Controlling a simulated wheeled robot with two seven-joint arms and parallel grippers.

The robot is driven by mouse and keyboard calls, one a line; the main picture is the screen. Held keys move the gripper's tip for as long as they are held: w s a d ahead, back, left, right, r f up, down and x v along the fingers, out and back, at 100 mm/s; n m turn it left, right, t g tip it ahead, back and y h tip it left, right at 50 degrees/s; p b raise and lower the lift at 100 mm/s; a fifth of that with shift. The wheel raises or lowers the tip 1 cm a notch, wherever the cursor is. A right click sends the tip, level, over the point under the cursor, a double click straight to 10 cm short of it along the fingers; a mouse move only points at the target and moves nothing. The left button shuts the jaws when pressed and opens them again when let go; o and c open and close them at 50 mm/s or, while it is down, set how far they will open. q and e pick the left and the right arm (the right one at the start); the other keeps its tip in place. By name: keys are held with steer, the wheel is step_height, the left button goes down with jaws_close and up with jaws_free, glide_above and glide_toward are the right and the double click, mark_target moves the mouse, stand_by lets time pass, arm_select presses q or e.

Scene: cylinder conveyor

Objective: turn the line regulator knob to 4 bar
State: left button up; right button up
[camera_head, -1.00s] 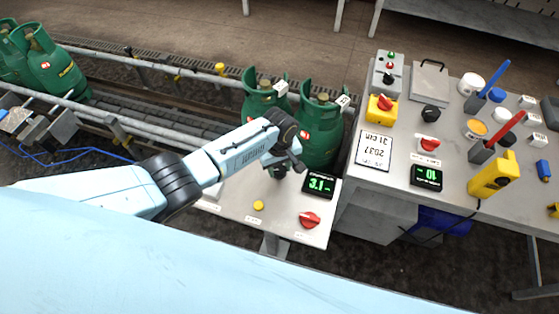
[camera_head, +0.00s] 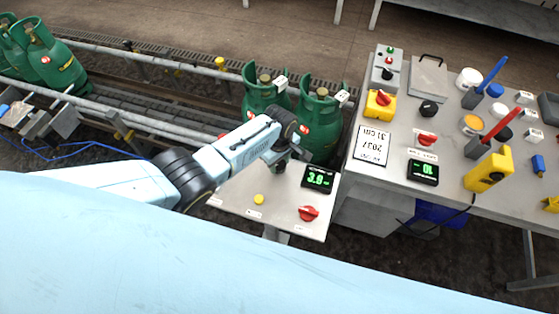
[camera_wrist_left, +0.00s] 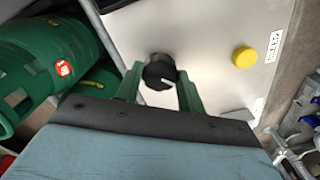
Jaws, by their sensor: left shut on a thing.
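The regulator knob (camera_wrist_left: 159,72) is black with a white mark, on a light grey panel (camera_wrist_left: 210,30) in the left wrist view. My left gripper (camera_wrist_left: 160,84) is shut on it, with one green finger on each side. In the head view my left gripper (camera_head: 283,161) is over the back of the small panel table, and it mostly hides the knob. The display (camera_head: 319,179) beside it has green digits that look like 3.9, though the last one is hard to read. My right gripper is not in view.
A yellow button (camera_head: 258,199) and a red switch (camera_head: 308,213) are on the same panel. Green gas cylinders (camera_head: 318,122) stand close behind it. A grey workbench (camera_head: 400,150) with tools and a second display (camera_head: 423,172) is at the right.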

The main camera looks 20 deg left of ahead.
mark_target(279, 164)
arm_select(q)
steer(key=shift+w+a+r, duration=0.1)
steer(key=shift+w, duration=0.05)
steer(key=o, duration=1)
steer(key=shift+c, duration=0.2)
steer(key=shift+r, duration=0.35)
step_height(279, 164, up, 13)
steer(key=p, duration=0.3)
steer(key=shift+f+p, duration=0.2)
steer(key=shift+p, duration=0.15)
steer(key=shift+s, duration=0.2)
